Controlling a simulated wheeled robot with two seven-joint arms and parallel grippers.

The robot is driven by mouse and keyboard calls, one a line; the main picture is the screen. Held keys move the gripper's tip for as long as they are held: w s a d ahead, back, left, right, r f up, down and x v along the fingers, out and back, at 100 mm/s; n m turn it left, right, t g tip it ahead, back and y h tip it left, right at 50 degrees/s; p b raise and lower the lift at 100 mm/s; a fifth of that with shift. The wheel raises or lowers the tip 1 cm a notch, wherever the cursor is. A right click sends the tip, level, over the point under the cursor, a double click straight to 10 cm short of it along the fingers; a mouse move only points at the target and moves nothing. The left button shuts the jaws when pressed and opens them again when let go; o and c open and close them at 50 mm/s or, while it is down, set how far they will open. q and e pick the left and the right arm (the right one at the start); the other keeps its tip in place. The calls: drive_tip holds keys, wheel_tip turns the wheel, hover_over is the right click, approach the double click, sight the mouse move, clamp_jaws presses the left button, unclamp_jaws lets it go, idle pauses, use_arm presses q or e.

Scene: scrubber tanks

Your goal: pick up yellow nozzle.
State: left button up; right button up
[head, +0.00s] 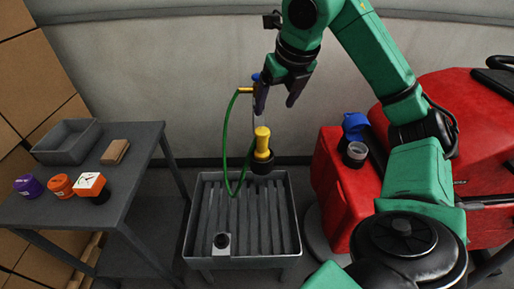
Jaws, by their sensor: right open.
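The yellow nozzle (263,143) with a black lower end hangs upright over the grey slatted basin. A green hose (229,150) loops down beside it, from a brass-coloured fitting with a blue part near my gripper. My right gripper (277,103) is open, its fingers pointing down, above the nozzle. In this view one finger overlaps the line of the pipe over the nozzle; I cannot tell whether it touches. Nothing is seen held between the fingers. My left gripper is not in view.
The grey basin (292,235) holds a small grey block with a round black top (222,242). A red machine (345,190) with an opening stands at right.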

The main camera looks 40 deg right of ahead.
sight(264, 132)
drive_tip(key=x, duration=0.2)
drive_tip(key=b+x, duration=0.1)
drive_tip(key=x, duration=0.4)
drive_tip(key=shift+s+a+b, duration=0.25)
drive_tip(key=shift+s+b, duration=0.05)
drive_tip(key=shift+b, duration=0.05)
drive_tip(key=x, duration=0.6)
drive_tip(key=shift+w+a+f+p, duration=0.15)
drive_tip(key=shift+a+p, duration=0.05)
drive_tip(key=shift+p, duration=0.15)
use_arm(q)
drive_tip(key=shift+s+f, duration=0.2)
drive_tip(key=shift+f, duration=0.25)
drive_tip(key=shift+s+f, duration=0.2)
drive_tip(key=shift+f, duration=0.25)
use_arm(e)
drive_tip(key=shift+w+d+f, duration=0.1)
drive_tip(key=shift+w+f, duration=0.15)
drive_tip(key=shift+f, duration=0.1)
clamp_jaws()
